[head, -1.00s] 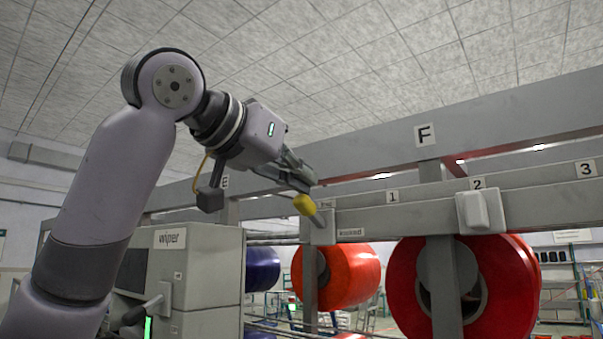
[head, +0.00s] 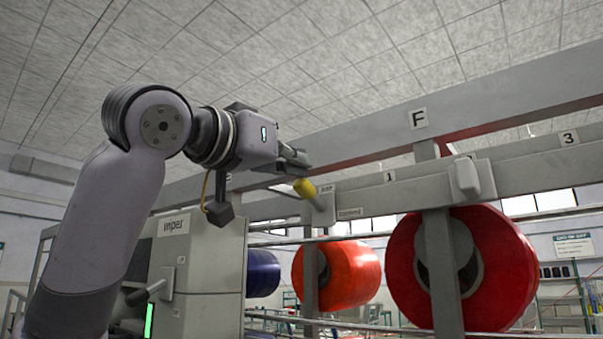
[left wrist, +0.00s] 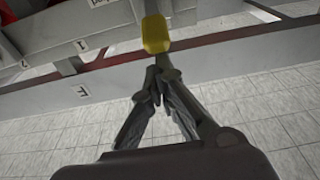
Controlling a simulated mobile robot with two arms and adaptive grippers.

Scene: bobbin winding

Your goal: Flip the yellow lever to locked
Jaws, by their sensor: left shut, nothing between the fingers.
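A second small label (head: 326,189), hard to read, is above the mount. My left gripper (head: 305,160) is shut and empty, just above the knob in the head view. In the left wrist view the shut fingertips (left wrist: 155,73) point at the yellow knob (left wrist: 156,34), with a small apparent gap. My right gripper is out of view.
A grey block (head: 466,179) protrudes from the rail at right. Red bobbins (head: 345,275) hang below. A grey "wiper" cabinet (head: 195,275) stands at lower left.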

